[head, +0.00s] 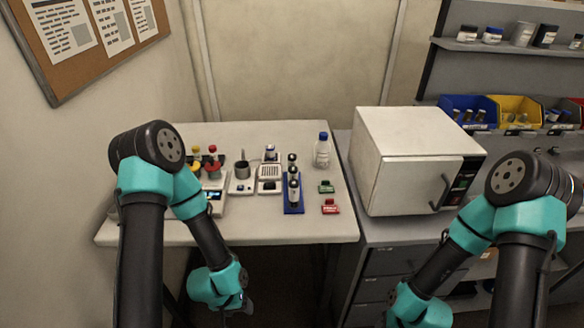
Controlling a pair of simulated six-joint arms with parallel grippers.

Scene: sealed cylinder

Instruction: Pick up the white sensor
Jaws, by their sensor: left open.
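I cannot tell for sure which item is the white sensor. Small pale candidates on the white table (250,232) are a white piece with a dark top (270,153) at the back of a white grilled box (270,172), and white-bodied, dark-capped cylinders (294,189) standing in a blue rack (292,208). My left gripper (243,304) is open, low in front of the table's front edge, apart from all these items. Its fingers are small and dark in the picture. My right arm's wrist shows at the bottom right, but its gripper is out of frame.
A grey cup (242,171) and red and yellow knobs stand left of the rack. A clear blue-capped bottle (322,150), a green piece (326,187) and a red piece (330,206) are right of it. A white oven-like box (402,160) stands on the grey counter.

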